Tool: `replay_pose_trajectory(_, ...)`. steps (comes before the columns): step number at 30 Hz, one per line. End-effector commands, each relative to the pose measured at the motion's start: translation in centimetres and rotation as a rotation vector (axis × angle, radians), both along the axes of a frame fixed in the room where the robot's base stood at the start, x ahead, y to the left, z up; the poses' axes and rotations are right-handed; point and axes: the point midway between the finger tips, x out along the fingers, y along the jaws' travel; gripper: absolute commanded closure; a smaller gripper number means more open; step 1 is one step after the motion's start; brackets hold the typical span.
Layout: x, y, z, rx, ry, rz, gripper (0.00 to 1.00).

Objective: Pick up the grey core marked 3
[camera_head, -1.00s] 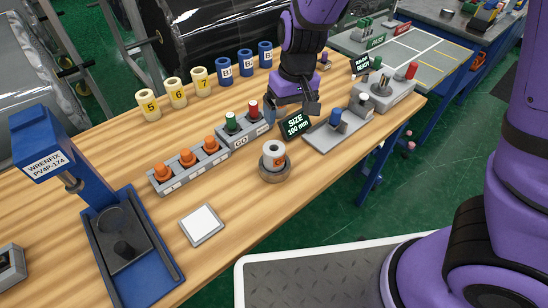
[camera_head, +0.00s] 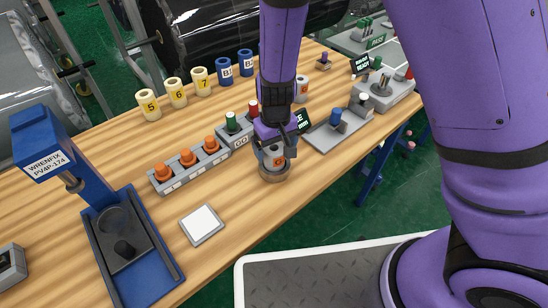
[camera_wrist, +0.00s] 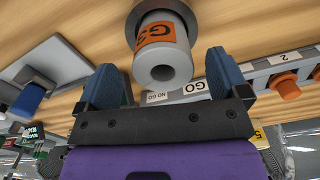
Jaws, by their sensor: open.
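In the wrist view my open gripper (camera_wrist: 168,70) has one blue finger on each side of the core's end, with gaps visible. A second grey core (camera_head: 302,87) with an orange label stands farther back, partly hidden by my arm.
A grey rack with orange plugs (camera_head: 188,158) and a GO/NO GO block (camera_head: 236,132) stand left of the core. Yellow cores (camera_head: 176,92) and blue cores (camera_head: 225,70) line the back edge. A white pad (camera_head: 202,223) lies in front. A SIZE display (camera_head: 303,121) stands close behind.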

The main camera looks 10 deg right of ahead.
Motion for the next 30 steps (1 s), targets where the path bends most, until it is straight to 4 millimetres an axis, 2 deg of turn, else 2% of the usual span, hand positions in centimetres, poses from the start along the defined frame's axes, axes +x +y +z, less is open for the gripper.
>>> replay_pose_trajectory(9, 0.2, 0.3, -3.9, -0.001, 0.002, -0.001, 0.07)
replay_pose_trajectory(19, 0.2, 0.3, -4.4, -0.001, 0.000, 0.001, 0.07)
replay_pose_trajectory(26, 0.2, 0.3, -4.4, 0.000, 0.000, 0.001, 0.60)
replay_pose_trajectory(27, 0.2, 0.3, -4.4, 0.000, 0.000, 0.000, 0.65)
replay_pose_trajectory(30, 0.2, 0.3, -4.4, 0.000, 0.000, 0.000, 0.65)
